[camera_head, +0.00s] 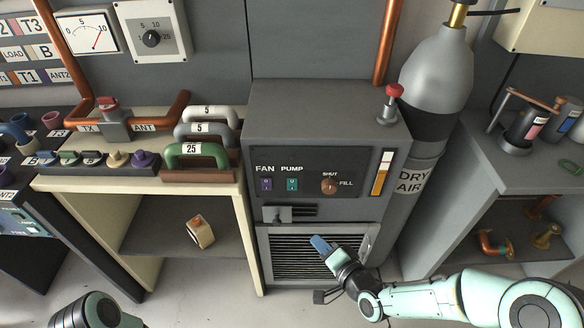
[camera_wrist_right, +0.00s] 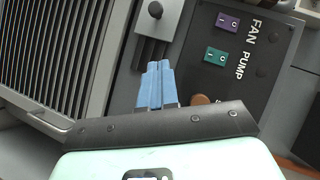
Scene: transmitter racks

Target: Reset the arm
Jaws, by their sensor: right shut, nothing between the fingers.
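My right gripper (camera_head: 321,244) is in front of the lower louvred grille of the grey cabinet in the head view. In the right wrist view its blue fingers (camera_wrist_right: 156,85) are together, with nothing between them. They point toward a grey latch plate with a dark knob (camera_wrist_right: 155,10); I cannot tell whether they touch it. My left arm (camera_head: 92,312) shows only as a rounded link at the bottom left, and its gripper is out of view.
A bench (camera_head: 70,183) holds coloured handles. The floor (camera_head: 200,295) in front is clear.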

